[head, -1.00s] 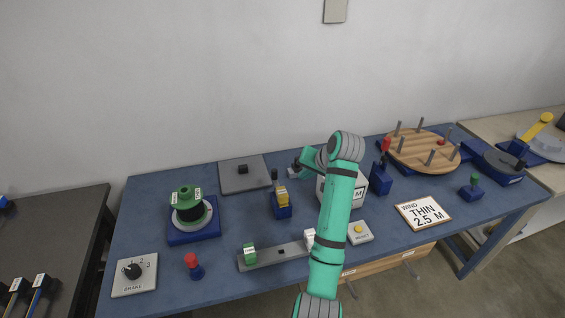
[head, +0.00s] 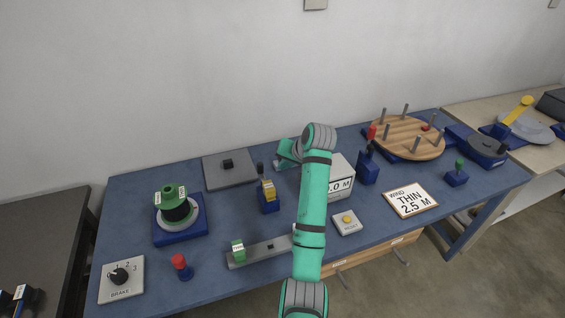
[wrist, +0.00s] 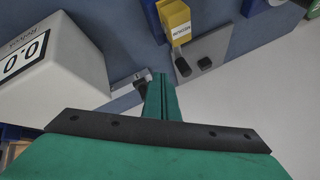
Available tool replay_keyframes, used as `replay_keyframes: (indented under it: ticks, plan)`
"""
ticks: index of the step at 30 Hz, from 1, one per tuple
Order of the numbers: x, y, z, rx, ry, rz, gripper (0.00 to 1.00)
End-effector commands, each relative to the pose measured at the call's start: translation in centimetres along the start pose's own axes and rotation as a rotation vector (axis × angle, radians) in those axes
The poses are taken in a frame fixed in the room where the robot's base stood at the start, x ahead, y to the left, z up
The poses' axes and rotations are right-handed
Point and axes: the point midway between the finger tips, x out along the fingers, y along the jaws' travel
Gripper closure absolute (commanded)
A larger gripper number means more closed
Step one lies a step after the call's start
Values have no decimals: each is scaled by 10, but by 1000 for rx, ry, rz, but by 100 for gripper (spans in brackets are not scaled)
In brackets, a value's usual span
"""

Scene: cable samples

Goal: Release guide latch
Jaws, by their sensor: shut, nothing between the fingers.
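A blue block with a yellow top (head: 268,190) and a dark upright lever (head: 260,168) stands at the back middle of the table. I take it for the guide, but cannot tell which part is the latch. In the wrist view a labelled yellow block (wrist: 176,22) is at the top, with dark knobs (wrist: 183,68) below it. My gripper (wrist: 161,78) is shut and empty, its teal fingers pointing toward the grey plate side. A dark knob (wrist: 140,85) is just left of the fingertips; contact is unclear.
A white readout box (head: 341,180) stands close right of my arm, and fills the left of the wrist view (wrist: 50,60). A grey plate (head: 215,176) with a black knob lies behind left. A green spool (head: 172,203), blue post (head: 368,170) and pegged wooden disc (head: 425,148) stand around.

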Motion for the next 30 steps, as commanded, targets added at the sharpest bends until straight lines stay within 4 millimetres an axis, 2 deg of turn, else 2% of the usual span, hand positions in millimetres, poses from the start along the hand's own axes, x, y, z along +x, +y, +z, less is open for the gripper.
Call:
replay_keyframes:
  ticks: [5,9,12,18,30]
  plan:
    - [35,0,1,0,-4,1,100]
    - [58,-7,2,-5,-4,-2,100]
    - [65,-22,2,-7,-4,-4,100]
    - [73,-38,3,-7,-5,-4,100]
    - [74,-40,2,-4,-3,-2,100]
